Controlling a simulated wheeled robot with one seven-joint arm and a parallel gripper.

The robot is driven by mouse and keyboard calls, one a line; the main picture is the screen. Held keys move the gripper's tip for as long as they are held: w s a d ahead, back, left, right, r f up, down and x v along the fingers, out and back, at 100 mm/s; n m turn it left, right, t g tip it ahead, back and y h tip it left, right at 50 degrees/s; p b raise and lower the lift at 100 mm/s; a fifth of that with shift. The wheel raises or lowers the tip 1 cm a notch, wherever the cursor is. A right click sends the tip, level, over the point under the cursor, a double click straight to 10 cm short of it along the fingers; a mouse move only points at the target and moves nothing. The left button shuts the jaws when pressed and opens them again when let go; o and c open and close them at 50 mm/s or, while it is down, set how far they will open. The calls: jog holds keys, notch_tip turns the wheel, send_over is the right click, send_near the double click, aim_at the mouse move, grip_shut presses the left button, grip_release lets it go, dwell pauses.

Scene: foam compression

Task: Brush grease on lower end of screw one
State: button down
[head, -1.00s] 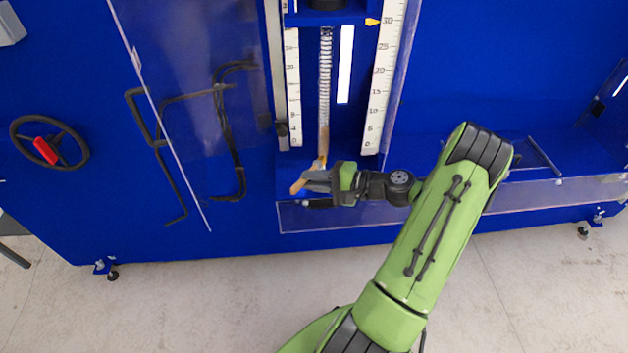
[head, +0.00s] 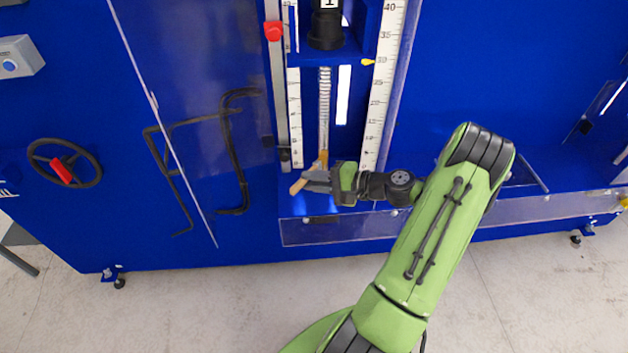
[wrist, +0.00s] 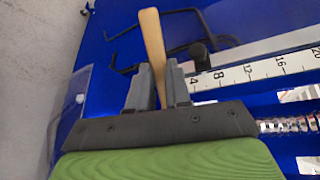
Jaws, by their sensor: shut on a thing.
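A brush with a wooden handle (head: 299,186) is in my gripper (head: 313,180). The handle also stands up between the two grey fingers of my gripper (wrist: 159,90) in the wrist view (wrist: 152,45). In the head view the brush's other end (head: 321,159) points up at the lower end of the vertical silvery screw (head: 324,100). They overlap there, and I cannot tell whether they touch. The screw also shows at the right edge of the wrist view (wrist: 290,125). The brush end is hidden in the wrist view.
A black cylinder (head: 327,28) with a white label sits above the screw. White rulers (head: 380,95) flank it, with clear panels beside them. A low clear front panel (head: 350,229) lies below my gripper. Black bent bars (head: 236,150) and a handwheel (head: 64,163) are left.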

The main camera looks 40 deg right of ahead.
notch_tip(320, 180, down, 8)
jog(key=b, duration=0.5)
dwell(1.2)
jog(key=s+a, duration=0.3)
jog(key=s, duration=0.2)
jog(key=shift+a, duration=0.2)
jog(key=shift+s+a+b, duration=0.25)
jog(key=shift+s+a, duration=0.2)
jog(key=shift+s, duration=0.15)
jog(key=shift+s+a+b, duration=0.25)
jog(key=shift+s+a, duration=0.15)
jog(key=shift+s, duration=0.2)
